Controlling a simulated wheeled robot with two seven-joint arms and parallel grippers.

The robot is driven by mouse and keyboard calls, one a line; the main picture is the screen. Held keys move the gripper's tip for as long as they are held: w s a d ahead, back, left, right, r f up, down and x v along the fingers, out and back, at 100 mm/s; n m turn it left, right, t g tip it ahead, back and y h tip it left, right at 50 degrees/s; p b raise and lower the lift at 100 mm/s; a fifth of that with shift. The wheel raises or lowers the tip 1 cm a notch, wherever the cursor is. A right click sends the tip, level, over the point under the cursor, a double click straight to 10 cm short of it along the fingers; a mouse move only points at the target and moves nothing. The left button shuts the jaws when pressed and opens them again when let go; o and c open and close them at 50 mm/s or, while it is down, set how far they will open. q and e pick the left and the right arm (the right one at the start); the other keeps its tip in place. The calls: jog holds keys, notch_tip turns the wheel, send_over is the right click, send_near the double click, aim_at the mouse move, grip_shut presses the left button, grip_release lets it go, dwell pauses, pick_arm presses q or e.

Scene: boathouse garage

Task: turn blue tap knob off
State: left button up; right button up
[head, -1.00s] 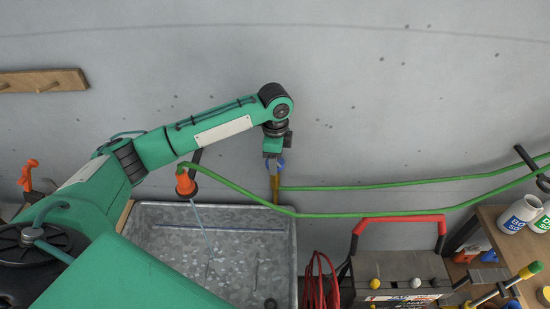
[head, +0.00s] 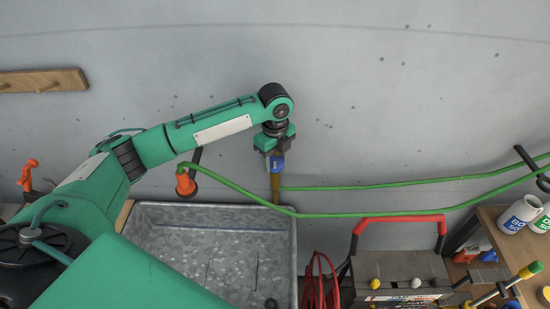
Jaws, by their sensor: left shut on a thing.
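The blue tap knob (head: 278,164) sits at the top of a brass-coloured tap pipe (head: 275,188) against the grey wall. My left gripper (head: 273,151) reaches down over the knob and is shut on it, partly hiding it. A green hose (head: 375,187) joins the pipe and runs right. An orange nozzle (head: 185,183) hangs at the hose end above a galvanised metal tub (head: 145,214). No water stream shows below the nozzle. My right gripper is not in view.
A grey box with a red-topped handle (head: 400,219) and a red cable coil (head: 320,284) stand right of the tub. White bottles (head: 520,213) stand on a wooden bench at far right. A wooden peg rail (head: 43,81) is on the wall. The wall above the arm is clear.

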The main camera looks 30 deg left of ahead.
aim_at(275, 161)
pick_arm(q)
jog(key=shift+w+r, duration=0.1)
jog(key=shift+r, duration=0.05)
jog(key=o, duration=1)
jog(key=shift+r, duration=0.15)
jog(key=shift+r+b, duration=2.35)
jog(key=shift+r, duration=4.35)
